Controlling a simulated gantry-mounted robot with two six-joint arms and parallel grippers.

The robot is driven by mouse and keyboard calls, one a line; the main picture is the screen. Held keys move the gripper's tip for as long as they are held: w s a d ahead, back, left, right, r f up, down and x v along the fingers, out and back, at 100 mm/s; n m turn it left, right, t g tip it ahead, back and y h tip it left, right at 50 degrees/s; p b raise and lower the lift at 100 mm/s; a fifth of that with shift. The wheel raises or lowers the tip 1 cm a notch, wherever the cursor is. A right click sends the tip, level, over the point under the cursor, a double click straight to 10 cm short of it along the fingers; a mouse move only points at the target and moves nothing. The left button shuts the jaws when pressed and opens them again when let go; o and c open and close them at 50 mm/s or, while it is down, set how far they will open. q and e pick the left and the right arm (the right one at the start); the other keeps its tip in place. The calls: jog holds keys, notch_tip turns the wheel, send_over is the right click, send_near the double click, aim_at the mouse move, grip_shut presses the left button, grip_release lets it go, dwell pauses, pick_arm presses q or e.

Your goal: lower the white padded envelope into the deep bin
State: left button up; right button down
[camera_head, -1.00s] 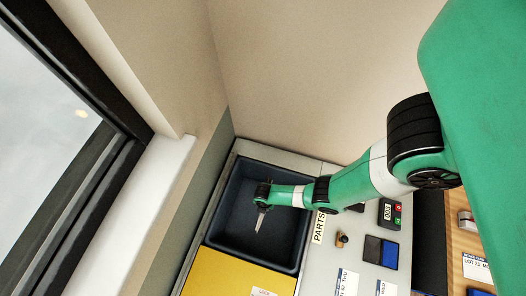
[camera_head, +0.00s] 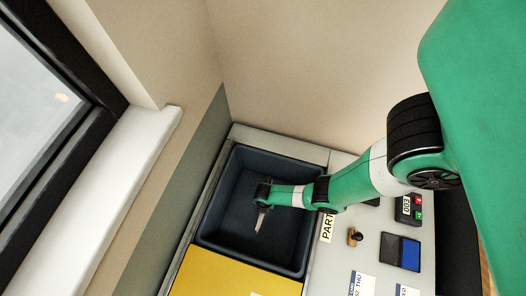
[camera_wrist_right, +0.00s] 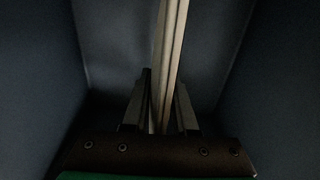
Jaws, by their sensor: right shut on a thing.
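The deep bin (camera_head: 213,218) is dark blue-grey, with an open top, left of centre in the head view. My right gripper (camera_head: 261,214) points down inside the bin's opening, apart from its walls as far as I can see. In the right wrist view the gripper (camera_wrist_right: 160,115) is shut on the white padded envelope (camera_wrist_right: 170,50), a pale, thin strip seen edge-on between the fingers. Dark bin walls surround it there. The envelope's lower end and its height above the floor cannot be told. My left gripper is not in view.
A yellow panel (camera_head: 222,278) adjoins the bin's near side. Walls and a window sill (camera_head: 110,195) border the left.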

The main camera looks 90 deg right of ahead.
notch_tip(320, 180, down, 9)
jog(key=b, duration=0.7)
jog(key=shift+r, duration=0.15)
jog(key=c, duration=0.6)
grip_release()
notch_tip(320, 180, up, 12)
jog(key=p, duration=1.1)
